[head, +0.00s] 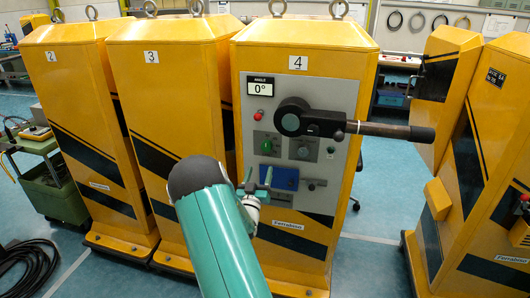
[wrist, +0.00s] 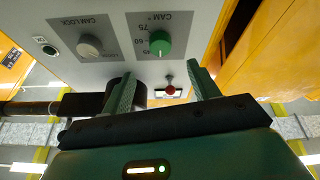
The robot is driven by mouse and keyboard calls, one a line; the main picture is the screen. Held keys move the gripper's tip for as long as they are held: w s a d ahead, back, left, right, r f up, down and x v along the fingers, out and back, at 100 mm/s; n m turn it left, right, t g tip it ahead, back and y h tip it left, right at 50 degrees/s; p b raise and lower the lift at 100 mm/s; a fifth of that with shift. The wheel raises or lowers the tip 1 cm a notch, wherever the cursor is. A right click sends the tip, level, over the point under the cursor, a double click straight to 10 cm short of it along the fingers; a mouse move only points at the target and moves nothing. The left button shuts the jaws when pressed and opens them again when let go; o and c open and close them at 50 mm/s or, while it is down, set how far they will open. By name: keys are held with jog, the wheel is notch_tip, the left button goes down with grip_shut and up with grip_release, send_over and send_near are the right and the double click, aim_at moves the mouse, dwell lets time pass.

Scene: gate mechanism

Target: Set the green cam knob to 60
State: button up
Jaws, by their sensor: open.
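The green cam knob (wrist: 160,44) sits on the grey panel between the open fingers' lines in the wrist view, under a CAM label with a degree scale; 75 and 60 are legible beside it. A pale mark shows on its face, but I cannot tell the exact setting. In the head view the green knob (head: 266,145) is on cabinet 4, left of the grey cam lock knob (head: 303,153). My gripper (wrist: 166,88) is open and empty, short of the knob and not touching it. In the head view my gripper (head: 259,176) is below the knob, in front of the blue block.
The black lever (head: 345,126) sticks out rightward above the knobs; its hub stands near my finger in the wrist view. A red button (wrist: 171,91) lies between the fingers in picture. The angle display (head: 260,86) reads 0°. A blue block (head: 285,178) is below.

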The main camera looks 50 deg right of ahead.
aim_at(266, 148)
jog(key=x, duration=1)
jog(key=shift+w, duration=0.1)
jog(key=shift+c, duration=0.2)
jog(key=c, duration=0.9)
